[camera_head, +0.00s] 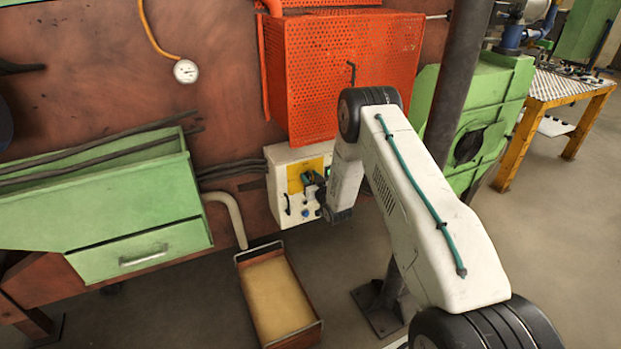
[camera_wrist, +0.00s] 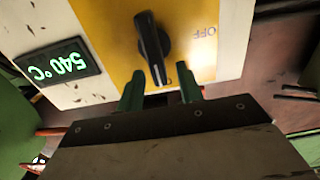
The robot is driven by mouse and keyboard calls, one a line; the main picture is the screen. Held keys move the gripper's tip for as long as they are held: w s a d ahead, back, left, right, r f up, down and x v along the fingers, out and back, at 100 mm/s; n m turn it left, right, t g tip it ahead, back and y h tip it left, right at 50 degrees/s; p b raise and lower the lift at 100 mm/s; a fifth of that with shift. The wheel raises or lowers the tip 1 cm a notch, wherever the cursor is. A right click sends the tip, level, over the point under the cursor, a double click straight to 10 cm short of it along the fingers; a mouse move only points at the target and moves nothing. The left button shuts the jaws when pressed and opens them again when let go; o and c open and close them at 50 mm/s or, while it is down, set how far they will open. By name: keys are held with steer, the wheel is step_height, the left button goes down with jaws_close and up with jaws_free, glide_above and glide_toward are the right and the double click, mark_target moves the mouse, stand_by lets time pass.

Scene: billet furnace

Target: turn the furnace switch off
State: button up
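The furnace switch is a black rotary knob (camera_wrist: 151,42) on a yellow plate (camera_wrist: 205,62) in the wrist view. The view is upside down. The knob's long handle points down in the picture, slightly right, and the word OFF is on the plate to its right. My gripper (camera_wrist: 160,72) is open, its two green fingers apart on either side of the knob's lower end, with gaps visible. I cannot tell how deep the fingers reach.
A green display (camera_wrist: 57,66) reads 540°C. An orange perforated guard (camera_head: 345,60) is above the box. A shallow tray (camera_head: 240,285) lies on the floor below. A dark post (camera_head: 458,85) stands near my arm, with a green machine behind it.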

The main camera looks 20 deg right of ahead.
jaws_close()
steer(key=shift+a+n, duration=0.1)
steer(key=shift+n, duration=0.2)
steer(key=n, duration=0.2)
steer(key=shift+a+f+n, duration=0.1)
steer(key=shift+a+n, duration=0.25)
steer(key=shift+n, duration=0.05)
steer(key=n, duration=0.3)
steer(key=a+f+n, duration=0.1)
steer(key=n, duration=0.5)
steer(key=shift+a+f, duration=0.2)
steer(key=shift+a, duration=0.15)
steer(key=n, duration=0.2)
steer(key=f+n, duration=0.1)
steer(key=n, duration=0.2)
steer(key=shift+a+f+n, duration=0.15)
steer(key=shift+n, duration=0.15)
